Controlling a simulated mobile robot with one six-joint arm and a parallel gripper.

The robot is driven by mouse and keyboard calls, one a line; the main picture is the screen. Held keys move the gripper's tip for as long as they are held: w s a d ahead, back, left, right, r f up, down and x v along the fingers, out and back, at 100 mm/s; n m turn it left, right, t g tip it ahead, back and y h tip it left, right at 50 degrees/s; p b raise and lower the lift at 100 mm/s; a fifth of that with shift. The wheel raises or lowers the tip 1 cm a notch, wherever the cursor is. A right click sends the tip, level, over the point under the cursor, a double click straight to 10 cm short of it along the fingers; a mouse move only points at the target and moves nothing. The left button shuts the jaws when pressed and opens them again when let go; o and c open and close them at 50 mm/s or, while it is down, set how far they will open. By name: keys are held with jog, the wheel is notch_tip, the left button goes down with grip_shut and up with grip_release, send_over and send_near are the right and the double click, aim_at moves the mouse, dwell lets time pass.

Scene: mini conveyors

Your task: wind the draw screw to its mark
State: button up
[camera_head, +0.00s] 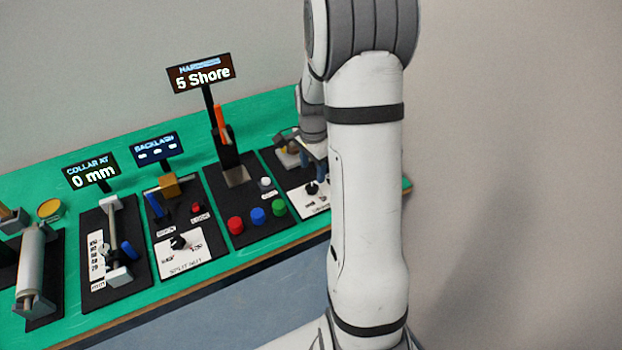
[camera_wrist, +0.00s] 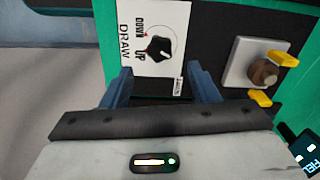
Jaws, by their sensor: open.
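The draw station's black knob (camera_wrist: 159,49) sits on a white card (camera_wrist: 135,18) lettered DRAW, DOWN and UP. In the head view the knob (camera_head: 312,187) is at the right end of the row, partly behind my arm. My gripper (camera_wrist: 162,80) is open, its two blue fingers apart with nothing between them. Its fingertips show just below the knob in the wrist view. In the head view my gripper (camera_head: 312,162) is above the same panel, partly hidden by my arm.
Beside the card, a brown round piece (camera_wrist: 264,73) stands on a grey block between yellow tabs (camera_wrist: 281,58). A display (camera_wrist: 307,148) is cut off at the corner. To the left stand a panel with coloured buttons (camera_head: 257,215) and a "5 Shore" display (camera_head: 201,74).

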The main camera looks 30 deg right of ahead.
aim_at(312, 186)
notch_tip(312, 186, down, 6)
jog(key=shift+f, duration=0.1)
dwell(0.4)
jog(key=c, duration=1)
jog(key=shift+o, duration=0.2)
